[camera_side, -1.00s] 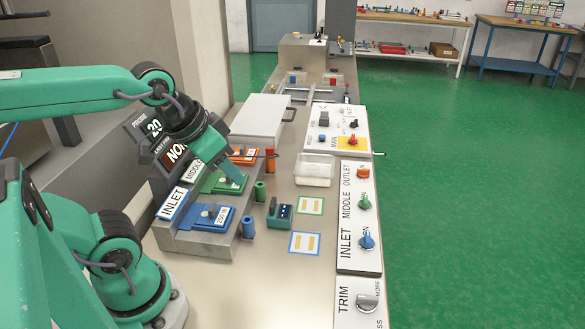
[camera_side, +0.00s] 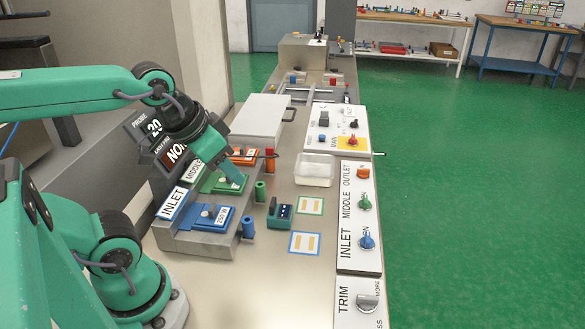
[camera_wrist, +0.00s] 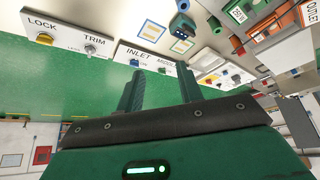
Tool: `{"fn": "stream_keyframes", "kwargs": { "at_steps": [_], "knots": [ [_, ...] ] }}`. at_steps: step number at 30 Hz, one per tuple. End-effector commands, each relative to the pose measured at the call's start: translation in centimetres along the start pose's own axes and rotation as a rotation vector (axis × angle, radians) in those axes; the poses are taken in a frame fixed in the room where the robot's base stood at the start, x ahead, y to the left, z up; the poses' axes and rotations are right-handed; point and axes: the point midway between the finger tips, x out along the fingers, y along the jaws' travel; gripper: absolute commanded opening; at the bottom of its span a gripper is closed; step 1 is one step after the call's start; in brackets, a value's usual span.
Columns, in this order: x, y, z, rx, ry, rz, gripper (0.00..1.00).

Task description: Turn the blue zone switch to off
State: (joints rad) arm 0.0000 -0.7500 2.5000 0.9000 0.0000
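The blue zone switch (camera_side: 367,241) is a small blue knob on the white panel on the right, beside the INLET label, with ON lettering next to it. It also shows in the wrist view, a small blue knob (camera_wrist: 134,62) just beyond one fingertip in the picture. Its exact pointing is too small to read. My gripper (camera_side: 240,182) is over the green unit on the left side of the bench, well apart from the switch. In the wrist view my gripper (camera_wrist: 160,88) has its two fingers spread with nothing between them.
The green MIDDLE knob (camera_side: 365,202) and orange OUTLET knob (camera_side: 363,172) sit in line beyond the blue one. The TRIM knob (camera_side: 368,302) is nearer. A white tray (camera_side: 314,170) and a teal block (camera_side: 280,214) stand between my gripper and the panel.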

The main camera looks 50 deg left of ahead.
Motion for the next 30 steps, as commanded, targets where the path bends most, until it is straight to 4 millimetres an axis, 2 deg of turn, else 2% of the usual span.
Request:
{"fn": "stream_keyframes", "kwargs": {
  "at_steps": [11, 16, 23, 30],
  "knots": [
    [0.0, 0.0, -0.1, 0.008, -0.002, 0.000, 0.33],
    [0.2, 0.2, -0.9, 0.072, -0.017, 0.005, 0.33],
    [0.9, 0.9, -3.6, 0.295, -0.065, 0.025, 0.33],
    [2.7, 2.2, -7.2, 0.613, -0.123, 0.067, 0.33]
  ]
}}
